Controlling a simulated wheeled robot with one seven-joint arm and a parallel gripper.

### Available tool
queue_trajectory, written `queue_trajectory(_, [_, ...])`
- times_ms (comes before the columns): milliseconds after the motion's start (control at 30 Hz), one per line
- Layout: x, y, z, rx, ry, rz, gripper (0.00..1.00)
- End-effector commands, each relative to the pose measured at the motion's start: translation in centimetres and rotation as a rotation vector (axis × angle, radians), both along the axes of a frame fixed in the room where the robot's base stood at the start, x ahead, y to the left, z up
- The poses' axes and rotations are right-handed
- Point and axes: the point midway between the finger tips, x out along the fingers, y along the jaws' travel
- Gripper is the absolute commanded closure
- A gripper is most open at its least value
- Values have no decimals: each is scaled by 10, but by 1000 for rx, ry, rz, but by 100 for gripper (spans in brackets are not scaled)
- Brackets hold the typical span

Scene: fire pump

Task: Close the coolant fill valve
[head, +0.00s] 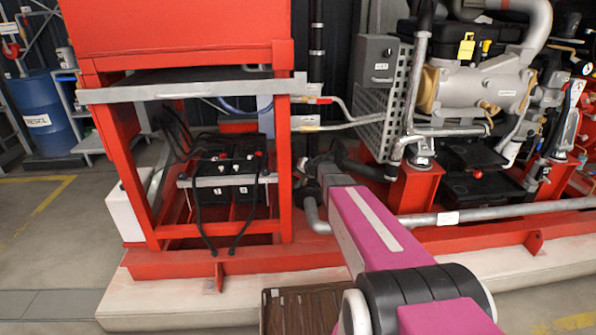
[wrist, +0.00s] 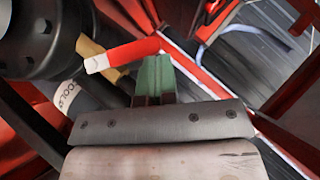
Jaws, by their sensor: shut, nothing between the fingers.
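In the wrist view, the coolant fill valve shows a brass body (wrist: 93,50) and a red lever (wrist: 132,54). The lever has a pale left end near the brass and runs right, slightly upward in the picture. A grey pipe with a white label (wrist: 68,95), partly readable as "COOL", lies just below left. My gripper (wrist: 154,62) has its green fingers shut together with nothing between them. The fingertips are right beside the lever's right end; I cannot tell whether they touch it. In the head view my magenta arm reaches toward the frame and hides the fingers and valve.
A large dark flanged part (wrist: 40,35) is close at the upper left of the wrist view. In the head view, a red frame with batteries (head: 225,167) stands left of my arm. A grey pipe (head: 480,213) runs along the red base to the right.

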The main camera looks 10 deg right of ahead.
Motion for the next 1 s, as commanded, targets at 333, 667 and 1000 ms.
queue_trajectory(333, [0,-12,-6,1,0,-1,100])
queue_trajectory(667, [0,-13,-6,0,0,0,100])
queue_trajectory(1000, [-1,-23,26,0,-3,1,100])
